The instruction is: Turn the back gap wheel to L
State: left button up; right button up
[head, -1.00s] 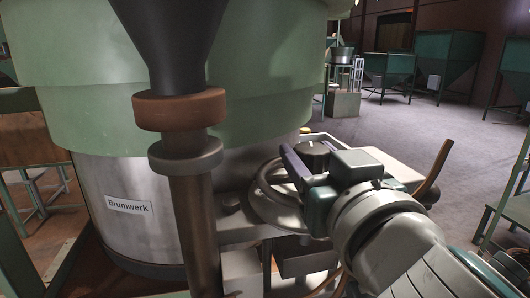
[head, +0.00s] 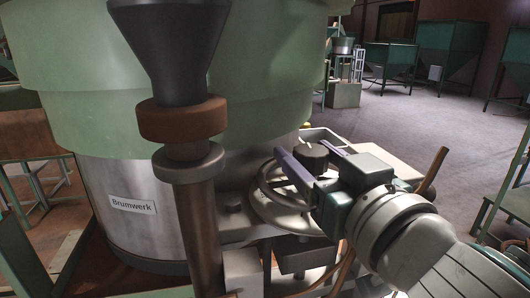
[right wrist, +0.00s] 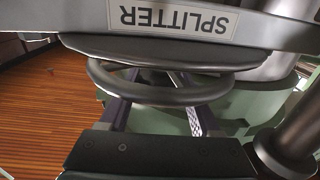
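A grey ring-shaped handwheel (head: 263,189) sits low beside the big green and steel hopper, right of centre in the head view. In the right wrist view the wheel (right wrist: 158,97) lies across the picture below a plate lettered SPLITTER, which reads upside down. My right gripper (head: 306,152) is open at the wheel's right side, and part of the wheel is hidden behind it. In the right wrist view its two fingers stand apart and reach up to the wheel's rim; contact cannot be told. No L mark is readable. My left gripper is not in view.
A black round knob (head: 311,156) shows between the right gripper's fingers. A dark funnel (head: 168,50) on a brown pipe stands in front of the hopper (head: 85,60), left of the wheel. A curved brown rod (head: 433,170) rises at the right. Open floor lies behind.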

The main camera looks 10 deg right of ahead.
jog(key=shift+o, duration=1.2)
jog(key=shift+s, duration=0.1)
jog(key=s+d+b, duration=0.1)
jog(key=s+b, duration=0.2)
jog(key=s, duration=0.6)
jog(key=shift+s+d+b, duration=0.15)
jog(key=shift+s+b, duration=0.2)
